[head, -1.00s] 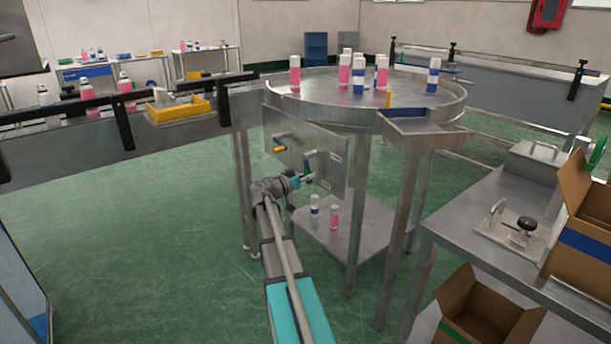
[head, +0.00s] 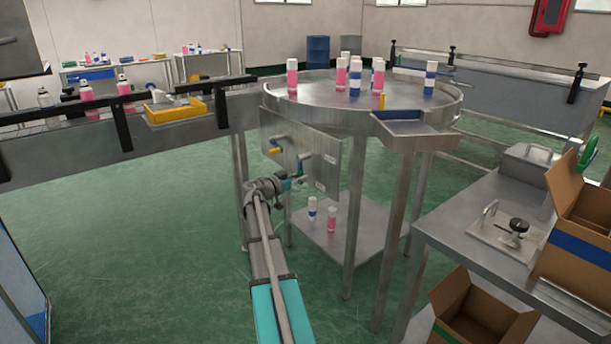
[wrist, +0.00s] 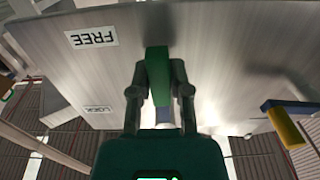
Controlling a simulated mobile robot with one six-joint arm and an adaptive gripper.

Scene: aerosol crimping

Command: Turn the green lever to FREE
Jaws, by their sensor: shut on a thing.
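My gripper (wrist: 158,92) is shut on the green lever (wrist: 157,66), with one finger on each side of its green grip. The lever stands on a grey metal panel (wrist: 225,40) under the round table. The panel appears upside down in the wrist view, with a FREE label (wrist: 92,38) and a LOCK label (wrist: 97,109) left of the lever. The grip end is at about the height of FREE in that picture. In the head view my gripper (head: 292,182) is at the panel (head: 325,150), and the lever is too small there to judge its angle.
A yellow-ended handle (wrist: 287,128) sits on the same panel, apart from my gripper. The round table (head: 320,93) above carries several cans. Two cans (head: 331,219) stand on the lower shelf (head: 335,245). A workbench (head: 460,235) and open cardboard boxes (head: 480,315) are at right.

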